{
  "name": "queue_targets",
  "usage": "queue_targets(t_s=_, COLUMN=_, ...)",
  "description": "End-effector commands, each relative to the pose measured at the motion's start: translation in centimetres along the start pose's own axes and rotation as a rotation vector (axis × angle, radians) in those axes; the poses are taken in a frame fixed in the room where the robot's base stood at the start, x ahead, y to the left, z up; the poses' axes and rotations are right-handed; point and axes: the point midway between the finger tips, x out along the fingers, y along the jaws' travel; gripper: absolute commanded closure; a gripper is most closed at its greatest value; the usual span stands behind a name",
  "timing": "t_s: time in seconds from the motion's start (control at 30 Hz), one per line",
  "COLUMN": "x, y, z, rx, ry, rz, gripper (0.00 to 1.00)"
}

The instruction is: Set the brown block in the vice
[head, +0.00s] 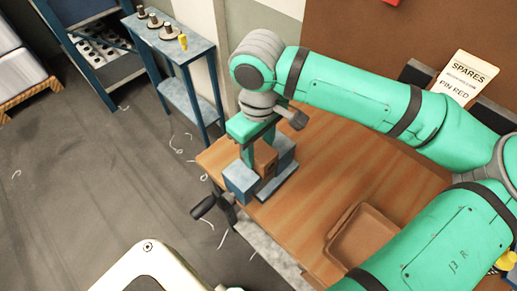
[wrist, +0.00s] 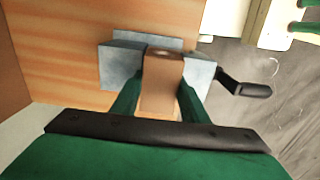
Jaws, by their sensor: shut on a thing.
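The brown block (head: 264,157) is upright between the two blue-grey jaws of the vice (head: 240,180) at the left corner of the wooden bench. My gripper (head: 256,148) is above the vice, pointing down, and is shut on the block. In the wrist view the block (wrist: 162,88) sits between my green fingers (wrist: 160,98), with a vice jaw on each side of it. The vice (wrist: 120,66) has a dark crank handle (wrist: 245,88) on its outer side. The block's lower end is hidden, so I cannot tell whether it touches the vice's bottom.
A brown tray (head: 361,236) lies on the bench (head: 330,160) at the front right. A SPARES card (head: 462,78) stands at the back right. A blue stand (head: 175,45) with several small parts is beyond the bench's left end. The bench's middle is clear.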

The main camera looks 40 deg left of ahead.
Motion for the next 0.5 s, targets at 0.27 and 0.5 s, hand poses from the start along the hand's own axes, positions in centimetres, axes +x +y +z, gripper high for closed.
queue_targets(t_s=0.27, x=-0.03, y=0.01, z=-0.02, rx=0.000, ry=0.001, rz=0.001, gripper=1.00)
queue_targets(t_s=0.5, x=0.34, y=0.02, z=-0.02, rx=0.000, ry=0.001, rz=0.000, gripper=1.00)
